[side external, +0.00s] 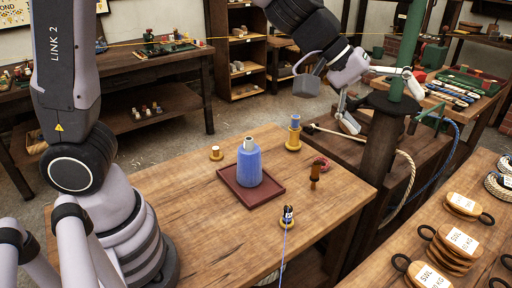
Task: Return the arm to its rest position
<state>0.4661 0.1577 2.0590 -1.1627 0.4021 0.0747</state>
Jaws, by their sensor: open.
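My gripper (347,115) hangs at the upper right of the side external view, raised beyond the far right edge of the wooden table (190,225). Its fingers look apart, with nothing seen between them. My arm stands at the left and reaches over the table from above. A blue bottle-shaped thing (249,168) with a pale top stands upright on a dark red tray (270,198). My gripper is clear of both.
A yellow-based spool (294,135), a small yellow stand (216,154), a brown peg (314,178) and a dark bobbin (287,213) with blue line stand on the table. A green post (408,50) rises near my gripper. Tagged wooden blocks (455,240) lie at right.

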